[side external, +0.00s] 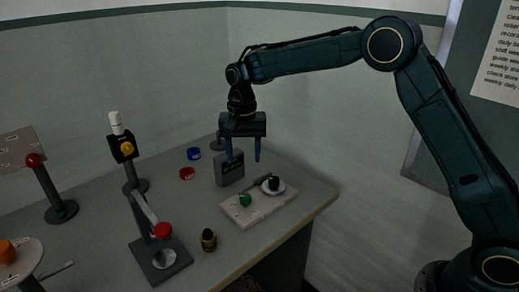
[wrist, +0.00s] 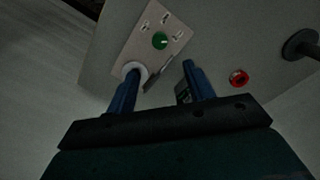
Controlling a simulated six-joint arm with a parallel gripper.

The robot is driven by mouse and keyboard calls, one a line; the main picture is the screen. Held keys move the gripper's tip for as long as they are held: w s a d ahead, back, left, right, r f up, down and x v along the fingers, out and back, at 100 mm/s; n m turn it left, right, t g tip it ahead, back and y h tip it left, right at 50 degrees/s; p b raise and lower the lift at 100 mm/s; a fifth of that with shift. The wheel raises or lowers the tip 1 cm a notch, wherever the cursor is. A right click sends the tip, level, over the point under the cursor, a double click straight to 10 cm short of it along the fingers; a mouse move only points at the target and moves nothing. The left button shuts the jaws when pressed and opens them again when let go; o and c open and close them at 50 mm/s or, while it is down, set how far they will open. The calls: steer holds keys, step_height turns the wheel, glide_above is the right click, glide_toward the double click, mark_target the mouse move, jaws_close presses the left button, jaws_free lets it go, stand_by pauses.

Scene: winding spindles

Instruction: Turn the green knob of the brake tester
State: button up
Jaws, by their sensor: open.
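The green knob (side external: 245,199) sits on the front left part of a pale base plate (side external: 268,210), which lies near the table's right edge. A white disc with a black knob (side external: 273,184) is on the same plate. In the wrist view the green knob (wrist: 160,41) and white marks show on the plate (wrist: 124,52), beyond my fingertips. My gripper (side external: 243,156) is open and empty, pointing down. It hangs above the table, higher than the knob and apart from it. In the wrist view my fingertips (wrist: 160,70) partly cover the white disc.
A grey box with a display (side external: 231,172) stands behind the plate, close to my left finger in the side view. A red ring (side external: 187,173) and a blue ring (side external: 194,153) lie behind. A press with a red knob (side external: 162,231) and a dark bobbin (side external: 208,240) stand left.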

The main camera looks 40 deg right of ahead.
mark_target(245, 196)
step_height(245, 196, down, 14)
steer(key=shift+r, duration=0.25)
stand_by(0.5)
steer(key=c, duration=1)
steer(key=shift+o, duration=0.2)
steer(key=shift+n, duration=0.4)
steer(key=n, duration=1.3)
steer(key=shift+r, duration=0.1)
